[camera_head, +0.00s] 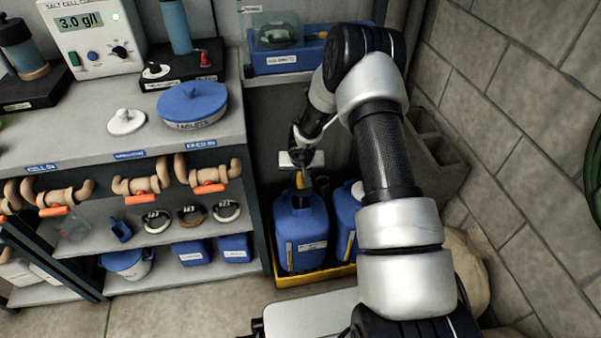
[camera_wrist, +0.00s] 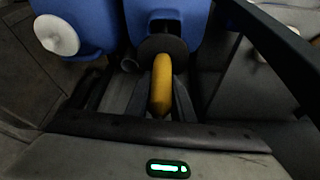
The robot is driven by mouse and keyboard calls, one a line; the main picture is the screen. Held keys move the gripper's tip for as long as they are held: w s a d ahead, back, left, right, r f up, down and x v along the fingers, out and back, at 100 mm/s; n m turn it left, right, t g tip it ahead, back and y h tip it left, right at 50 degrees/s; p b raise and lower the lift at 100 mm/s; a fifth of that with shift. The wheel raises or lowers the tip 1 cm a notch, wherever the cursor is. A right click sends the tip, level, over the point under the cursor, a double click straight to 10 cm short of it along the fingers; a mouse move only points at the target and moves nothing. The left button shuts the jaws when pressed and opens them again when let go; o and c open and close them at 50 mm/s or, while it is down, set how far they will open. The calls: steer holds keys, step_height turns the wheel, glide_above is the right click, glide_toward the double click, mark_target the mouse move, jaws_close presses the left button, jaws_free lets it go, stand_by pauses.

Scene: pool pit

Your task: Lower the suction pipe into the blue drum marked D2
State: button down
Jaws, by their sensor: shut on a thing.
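Two blue drums stand side by side at the lower middle of the head view. The left drum (camera_head: 302,238) has a pale label too small to read; the right drum (camera_head: 343,222) has a white cap and is partly behind my arm. My gripper (camera_head: 299,178) is over the left drum's top, shut on the yellow grip of the suction pipe (camera_head: 299,181). In the wrist view the yellow grip (camera_wrist: 161,85) sits between my fingers (camera_wrist: 161,108), with a dark round collar beyond it against a blue drum (camera_wrist: 170,15). The pipe's lower end is hidden.
The drums stand in a yellow tray (camera_head: 315,275). A shelf unit (camera_head: 185,237) with valves and tubs is close on the left, and a block wall (camera_head: 505,130) on the right. A blue case (camera_head: 285,56) is on a shelf behind. Grey blocks (camera_head: 440,160) stand right of my arm.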

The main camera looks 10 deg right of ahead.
steer(key=shift+f+b, duration=1.75)
steer(key=shift+f, duration=2)
steer(key=c, duration=1.5)
jaws_free()
steer(key=shift+o, duration=0.2)
steer(key=p+v, duration=0.6)
steer(key=v, duration=1.1)
steer(key=shift+p, duration=0.35)
steer(key=shift+a+r, duration=0.1)
steer(key=shift+r, duration=0.15)
